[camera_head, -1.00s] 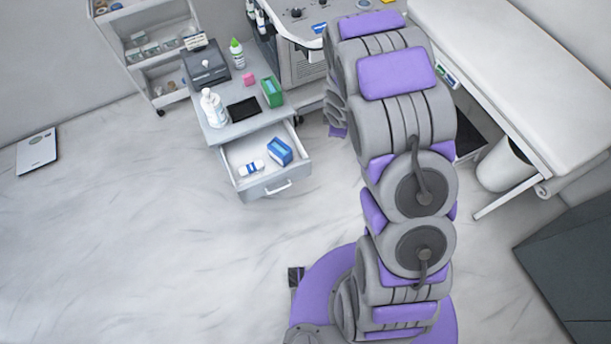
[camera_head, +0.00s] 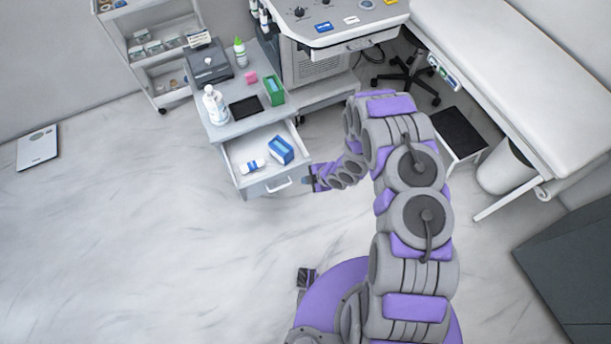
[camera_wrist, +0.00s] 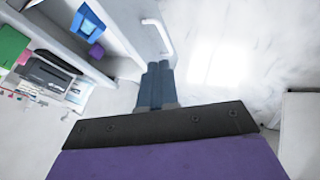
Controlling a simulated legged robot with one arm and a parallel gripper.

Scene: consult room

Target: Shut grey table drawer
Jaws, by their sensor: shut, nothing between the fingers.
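The grey table (camera_head: 233,127) stands left of centre in the head view. Its drawer (camera_head: 236,180) is pulled out toward the front, with a pale handle (camera_head: 279,186) on its front panel. A blue and white box (camera_head: 281,150) and a small white item with blue (camera_head: 252,166) lie inside. My gripper (camera_head: 308,178) is just right of the drawer's front corner. In the wrist view the fingers of my gripper (camera_wrist: 156,84) are together and empty, close to the drawer's front panel and handle (camera_wrist: 158,37). Whether they touch the drawer I cannot tell.
A white bottle (camera_head: 215,105), a black pad (camera_head: 246,107) and a green box (camera_head: 273,90) stand on the tabletop. An exam bed (camera_head: 520,90) is at right. The floor before the drawer is clear.

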